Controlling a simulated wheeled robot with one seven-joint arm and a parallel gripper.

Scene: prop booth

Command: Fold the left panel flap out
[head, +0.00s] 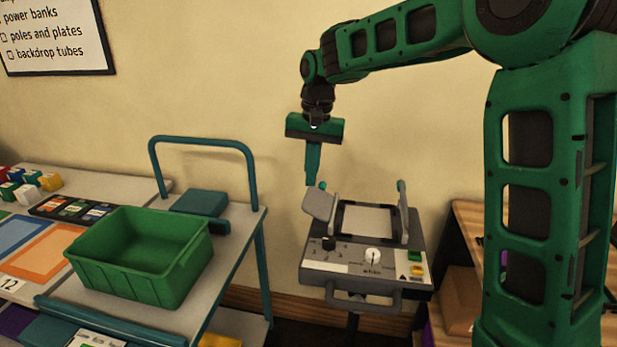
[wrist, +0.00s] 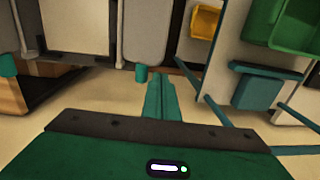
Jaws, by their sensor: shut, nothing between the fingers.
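The light panel (head: 370,222) is a grey unit with a pale screen framed in black. Its left flap (head: 319,205) leans outward to the left, with its broad grey face showing; it also shows in the wrist view (wrist: 146,30). A teal knob (wrist: 141,73) sits on the flap's end. The right flap (head: 403,212) stands nearly upright, seen almost edge-on. My gripper (head: 311,182) is shut and empty, pointing down just above and behind the left flap's knob. In the wrist view its fingertips (wrist: 159,78) appear beside the knob; I cannot tell whether they touch.
A trolley (head: 235,235) with a green bin (head: 145,260) and a teal box (head: 199,202) stands to the left. The wall is close behind the panel. A wooden shelf (head: 462,235) stands to the right. A gap of floor lies between trolley and panel.

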